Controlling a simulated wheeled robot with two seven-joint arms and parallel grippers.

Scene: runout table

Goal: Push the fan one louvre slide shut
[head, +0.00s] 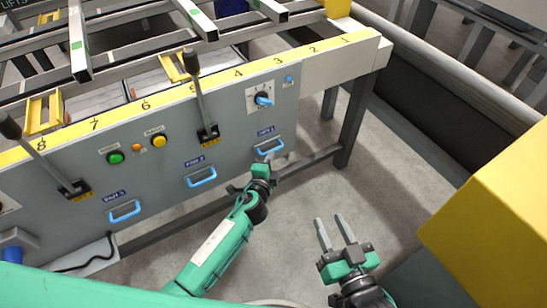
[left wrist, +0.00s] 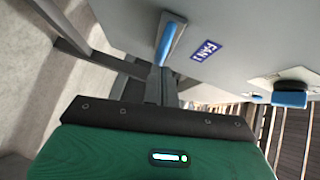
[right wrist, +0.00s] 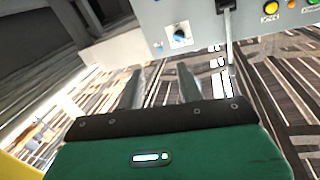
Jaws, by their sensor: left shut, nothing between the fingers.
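The fan one slide has a blue bar handle (head: 268,145) under a small blue label at the right end of the grey panel (head: 230,125). In the left wrist view the handle (left wrist: 171,40) is beside the label reading FAN 1 (left wrist: 207,49). My left gripper (head: 268,158) is shut and empty, its tips just below and close to this handle. I cannot tell whether they touch it. My right gripper (head: 332,219) is open and empty, out over the floor to the right of the panel; its two fingers also show in the right wrist view (right wrist: 160,82).
Similar blue handles for fan two (head: 202,178) and fan three (head: 125,212) sit further left. A rotary knob (head: 263,99), a black-knobbed lever (head: 198,95) and green and yellow buttons are above. A table leg (head: 355,120) stands right of the panel. A yellow block (head: 490,210) is at right.

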